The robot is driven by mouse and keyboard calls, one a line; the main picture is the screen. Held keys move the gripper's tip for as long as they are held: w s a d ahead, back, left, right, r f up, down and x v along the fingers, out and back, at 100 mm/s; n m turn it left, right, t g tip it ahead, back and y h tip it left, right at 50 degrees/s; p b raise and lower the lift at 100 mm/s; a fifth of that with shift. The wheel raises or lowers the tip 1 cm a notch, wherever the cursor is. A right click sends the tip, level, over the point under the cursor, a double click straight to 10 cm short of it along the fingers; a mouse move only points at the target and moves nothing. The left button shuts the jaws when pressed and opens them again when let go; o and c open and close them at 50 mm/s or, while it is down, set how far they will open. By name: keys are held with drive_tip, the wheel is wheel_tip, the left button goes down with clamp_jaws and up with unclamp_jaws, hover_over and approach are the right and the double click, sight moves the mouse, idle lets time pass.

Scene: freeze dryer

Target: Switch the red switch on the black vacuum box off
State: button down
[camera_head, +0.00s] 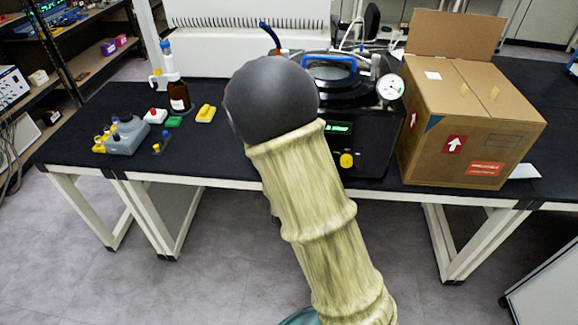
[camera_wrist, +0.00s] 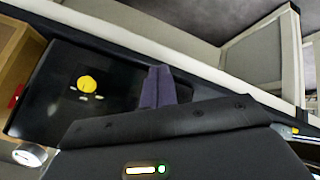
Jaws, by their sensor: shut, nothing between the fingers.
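The black vacuum box (camera_head: 372,150) stands on the bench near its front edge, left of the cardboard box. Its front has a lit green display (camera_head: 338,128) and a yellow knob (camera_head: 347,160). My arm covers the box's left part in the head view. The wrist view shows the box's dark face (camera_wrist: 50,80) with the yellow knob (camera_wrist: 87,83). I cannot make out the red switch in either view. My gripper (camera_wrist: 160,70) is shut and empty in the wrist view, beside the box's face; contact cannot be told. In the head view my arm hides it.
A cardboard box (camera_head: 470,120) with an open flap stands right of the vacuum box. A pressure gauge (camera_head: 390,87) and a blue handle (camera_head: 331,62) are on top. A brown bottle (camera_head: 179,97), a grey device (camera_head: 128,136) and small coloured items stand at the left.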

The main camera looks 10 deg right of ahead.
drive_tip(key=w+f+n+t+h+b, duration=0.3)
drive_tip(key=n+t, duration=0.1)
drive_tip(key=a+r+n+t, duration=0.1)
drive_tip(key=n+t, duration=0.1)
drive_tip(key=a+r+n+t+b, duration=0.1)
drive_tip(key=n+t, duration=0.1)
drive_tip(key=w+a+r+n+t+b, duration=0.1)
drive_tip(key=n+t, duration=0.2)
drive_tip(key=shift+w+r, duration=0.1)
drive_tip(key=shift+r, duration=0.15)
drive_tip(key=p+x, duration=0.2)
drive_tip(key=x, duration=1.2)
drive_tip(key=shift+a, duration=0.15)
